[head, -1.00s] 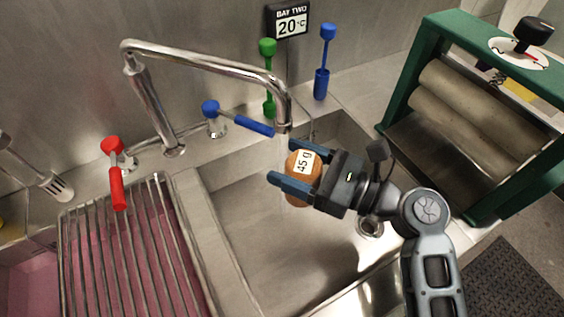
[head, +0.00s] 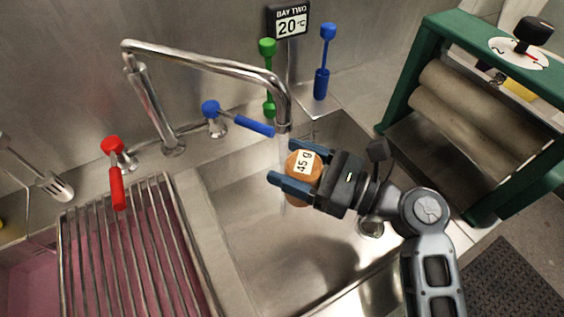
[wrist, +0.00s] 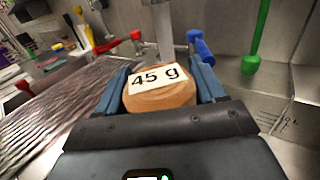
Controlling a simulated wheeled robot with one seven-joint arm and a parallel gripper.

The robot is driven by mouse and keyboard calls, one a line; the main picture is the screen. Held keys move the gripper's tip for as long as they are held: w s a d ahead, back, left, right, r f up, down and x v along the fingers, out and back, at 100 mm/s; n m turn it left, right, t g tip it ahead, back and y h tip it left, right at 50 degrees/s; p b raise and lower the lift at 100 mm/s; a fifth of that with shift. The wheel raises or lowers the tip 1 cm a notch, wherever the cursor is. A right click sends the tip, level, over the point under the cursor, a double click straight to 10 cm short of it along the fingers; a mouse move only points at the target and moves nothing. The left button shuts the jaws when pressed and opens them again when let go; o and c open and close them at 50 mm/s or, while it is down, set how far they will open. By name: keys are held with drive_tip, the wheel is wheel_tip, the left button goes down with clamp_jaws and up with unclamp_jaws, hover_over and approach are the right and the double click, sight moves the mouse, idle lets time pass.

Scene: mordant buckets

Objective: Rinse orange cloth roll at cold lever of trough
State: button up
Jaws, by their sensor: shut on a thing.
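The orange cloth roll (head: 303,166), with a white "45 g" label, is held between the blue fingers of my gripper (head: 283,163). It sits over the sink basin, just below and slightly right of the spout mouth (head: 284,127). A faint clear stream falls from the spout beside the roll; whether it touches the roll is unclear. The blue cold lever (head: 247,122) points right and toward the spout; the red lever (head: 116,180) points toward the front. In the wrist view the roll (wrist: 160,94) fills the gap between both fingers, and the blue lever (wrist: 199,46) shows behind.
A wire rack (head: 130,250) over pink liquid stands left of the trough basin (head: 255,250). A green-framed roller wringer (head: 400,95) stands at right. Green (head: 268,75) and blue (head: 322,75) upright tools stand behind the basin. The display (head: 289,20) reads "BAY TWO 20°C".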

idle(0.6)
drive_tip(key=s+d+r, duration=0.3)
drive_tip(key=s+d, duration=0.2)
drive_tip(key=s, duration=0.1)
drive_tip(key=shift+d, duration=0.2)
idle(0.4)
idle(0.4)
